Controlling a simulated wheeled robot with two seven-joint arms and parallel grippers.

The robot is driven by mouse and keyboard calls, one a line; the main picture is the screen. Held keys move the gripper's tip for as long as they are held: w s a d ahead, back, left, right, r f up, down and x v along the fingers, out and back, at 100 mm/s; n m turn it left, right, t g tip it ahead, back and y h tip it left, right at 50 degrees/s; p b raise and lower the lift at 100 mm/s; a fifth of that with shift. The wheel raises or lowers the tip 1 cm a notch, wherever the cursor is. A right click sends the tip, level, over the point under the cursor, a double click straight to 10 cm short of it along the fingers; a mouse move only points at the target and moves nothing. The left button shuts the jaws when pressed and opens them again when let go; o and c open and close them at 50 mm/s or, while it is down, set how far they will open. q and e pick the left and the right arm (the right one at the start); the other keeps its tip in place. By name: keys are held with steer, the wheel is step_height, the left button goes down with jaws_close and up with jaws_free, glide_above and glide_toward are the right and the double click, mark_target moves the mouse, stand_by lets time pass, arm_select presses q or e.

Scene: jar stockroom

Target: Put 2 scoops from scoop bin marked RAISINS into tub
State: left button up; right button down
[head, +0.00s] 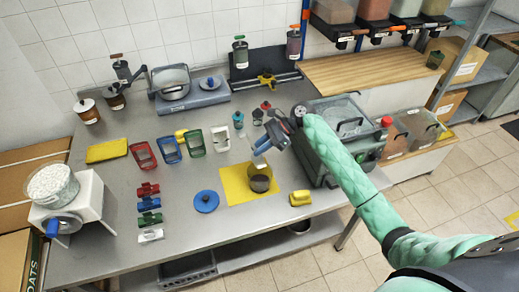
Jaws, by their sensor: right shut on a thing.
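A clear tub (261,179) with dark contents low inside stands on a yellow mat (236,190) on the steel table. My right gripper (268,139) is just above and behind the tub. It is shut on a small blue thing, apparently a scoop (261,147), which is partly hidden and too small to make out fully. Clear bins (418,126) stand on the lower wooden counter at right, partly behind my right arm. I cannot read which one is marked RAISINS. My left gripper is not in view.
A large grey-green case (338,118) stands right of the mat, close to my right arm. Coloured scoop-like holders (169,150) stand at left. Hoppers (375,10) hang at upper right. The front table edge is clear.

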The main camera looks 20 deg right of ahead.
steer(key=r+h, duration=0.1)
steer(key=h, duration=0.1)
steer(key=r+h, duration=0.1)
steer(key=h, duration=0.2)
steer(key=r+h, duration=0.1)
steer(key=h, duration=0.1)
steer(key=shift+r, duration=0.15)
step_height(320, 180, up, 2)
steer(key=h, duration=0.5)
steer(key=shift+t, duration=0.3)
steer(key=shift+h, duration=0.5)
steer(key=shift+a+r+h, duration=0.1)
steer(key=shift+r+h, duration=0.2)
steer(key=shift+h, duration=0.1)
steer(key=shift+h, duration=0.3)
